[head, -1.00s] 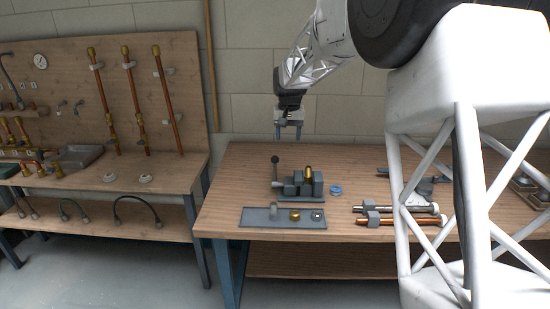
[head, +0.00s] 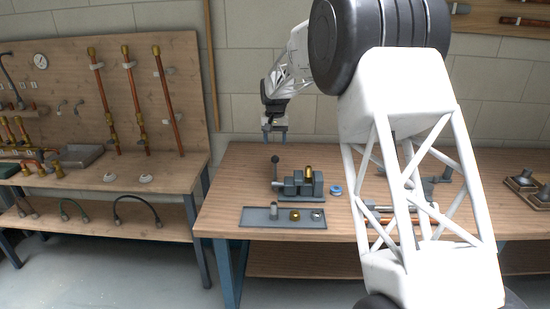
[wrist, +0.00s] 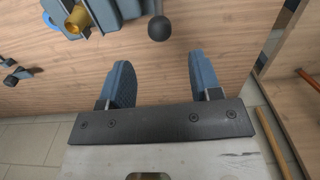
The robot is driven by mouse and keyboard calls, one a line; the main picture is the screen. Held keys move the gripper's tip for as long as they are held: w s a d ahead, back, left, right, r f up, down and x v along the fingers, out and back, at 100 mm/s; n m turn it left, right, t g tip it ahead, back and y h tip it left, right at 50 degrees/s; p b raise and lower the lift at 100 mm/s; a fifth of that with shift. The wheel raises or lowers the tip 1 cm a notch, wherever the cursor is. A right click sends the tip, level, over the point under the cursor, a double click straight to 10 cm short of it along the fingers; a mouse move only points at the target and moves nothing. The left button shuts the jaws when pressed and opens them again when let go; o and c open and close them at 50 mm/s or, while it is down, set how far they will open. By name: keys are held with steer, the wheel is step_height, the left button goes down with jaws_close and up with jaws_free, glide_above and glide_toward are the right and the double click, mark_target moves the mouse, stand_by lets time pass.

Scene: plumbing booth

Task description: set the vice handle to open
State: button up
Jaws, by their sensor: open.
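The grey vice (head: 298,184) stands on the wooden workbench, with a brass fitting (head: 308,172) at its jaws. Its handle (head: 275,166) is an upright lever with a dark ball knob, at the vice's left end. In the wrist view the vice (wrist: 110,14) is at the top, and the ball knob (wrist: 159,28) shows ahead of my fingers, a little right of centre. My gripper (head: 274,138) is above the handle, fingers pointing down. In the wrist view my gripper (wrist: 160,75) has its blue fingers apart and nothing between them. The knob is not touched.
A grey tray (head: 258,223) with small fittings lies in front of the vice. A blue ring (head: 336,190) is right of it, and pipes lie farther right, partly behind my arm. A second bench (head: 180,165) with pipes stands left, across a gap.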

mark_target(275, 157)
steer(key=shift+f, duration=3.85)
jaws_close()
